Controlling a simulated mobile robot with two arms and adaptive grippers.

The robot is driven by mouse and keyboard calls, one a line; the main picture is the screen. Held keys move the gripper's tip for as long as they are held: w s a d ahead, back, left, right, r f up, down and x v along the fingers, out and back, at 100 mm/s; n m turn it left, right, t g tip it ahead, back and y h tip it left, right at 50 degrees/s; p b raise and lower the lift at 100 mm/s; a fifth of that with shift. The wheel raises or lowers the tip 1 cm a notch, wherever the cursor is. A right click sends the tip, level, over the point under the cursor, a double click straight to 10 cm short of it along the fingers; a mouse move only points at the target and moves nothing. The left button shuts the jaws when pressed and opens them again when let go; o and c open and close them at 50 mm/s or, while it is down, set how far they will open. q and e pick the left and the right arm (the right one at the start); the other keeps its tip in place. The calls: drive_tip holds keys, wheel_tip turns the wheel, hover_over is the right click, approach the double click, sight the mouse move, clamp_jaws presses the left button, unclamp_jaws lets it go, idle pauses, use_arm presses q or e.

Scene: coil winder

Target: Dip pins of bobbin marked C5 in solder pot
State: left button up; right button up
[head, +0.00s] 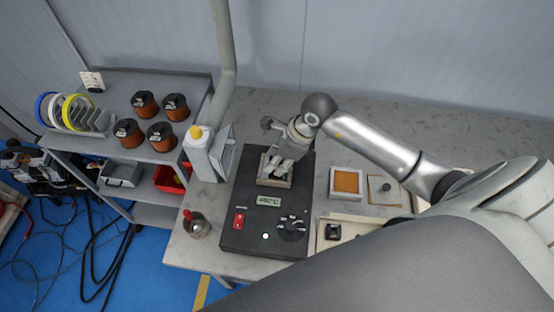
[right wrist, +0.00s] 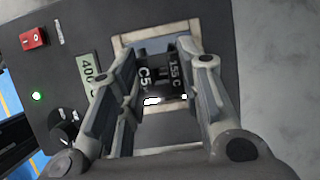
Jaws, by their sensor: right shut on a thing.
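My right gripper (head: 280,174) points down over the solder pot (head: 263,178), a light square-rimmed well in the black heating unit (head: 243,227). In the right wrist view my right gripper (right wrist: 166,100) is shut on the dark bobbin marked C5 (right wrist: 165,76), which also bears the print "155 C". The bobbin lies within the outline of the pot's pale rim (right wrist: 125,42). Bright spots show at the bobbin's lower edge. Its pins and their height against the solder cannot be made out. My left gripper is not in view.
The heating unit has a red switch (head: 239,219), lit display (head: 269,201) and knob (head: 291,226). A white bottle (head: 199,150) and small flask (head: 196,224) stand left. An orange-filled tray (head: 347,183) lies right. A shelf (head: 95,140) holds several copper spools. The table's back is clear.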

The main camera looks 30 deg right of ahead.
drive_tip(key=shift+r+p, duration=1.25)
drive_tip(key=shift+r, duration=1)
